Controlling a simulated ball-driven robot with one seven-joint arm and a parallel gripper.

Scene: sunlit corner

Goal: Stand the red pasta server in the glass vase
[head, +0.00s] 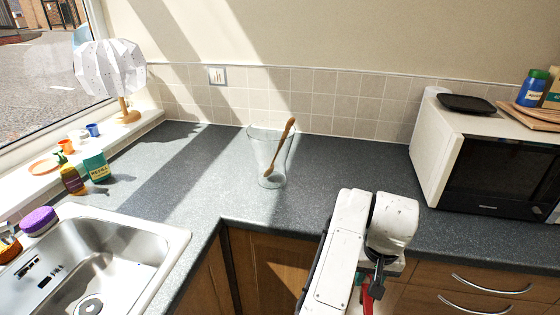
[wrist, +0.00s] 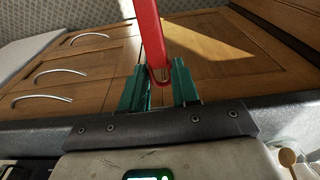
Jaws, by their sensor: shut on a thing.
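The glass vase (head: 256,153) stands upright on the dark counter, near the inner corner. A wooden spoon (head: 281,144) leans inside it, its handle rising above the rim to the right. My gripper (wrist: 160,88) is shut on the red pasta server (wrist: 150,35). In the wrist view its red shaft runs up and out of the top of the picture, and a looped end sits between the green fingers. In the head view a short red part of the server (head: 367,300) shows below my wrist, low in front of the drawers, to the right of the vase. The server's head is not clearly visible.
A lamp (head: 125,110) stands on the window sill. A microwave (head: 480,165) is at the right. The counter around the vase is clear.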

